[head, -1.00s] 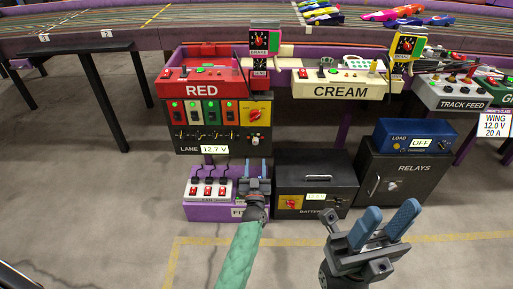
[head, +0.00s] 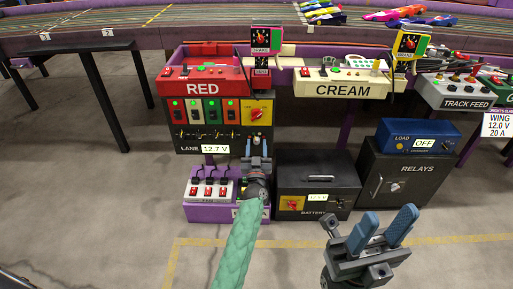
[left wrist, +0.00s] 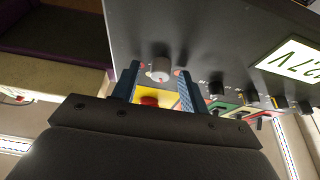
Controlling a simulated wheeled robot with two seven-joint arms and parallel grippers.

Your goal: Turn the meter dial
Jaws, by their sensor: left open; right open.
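The meter dial, a small grey knob with a red mark (left wrist: 160,70), sits on the dark lane panel (head: 190,146). In the left wrist view it appears between my two blue fingertips; I cannot tell whether they touch it. The panel's display (head: 215,149) reads 12.7 V. My right gripper (head: 384,228) is open and empty at the lower right, well away from the panel.
A red rotary switch on a yellow plate (head: 257,113) sits just above the dial. Below stand a purple box with red switches (head: 226,213) and the battery box (head: 318,181). The relays cabinet (head: 408,180) is to the right. The floor in front is clear.

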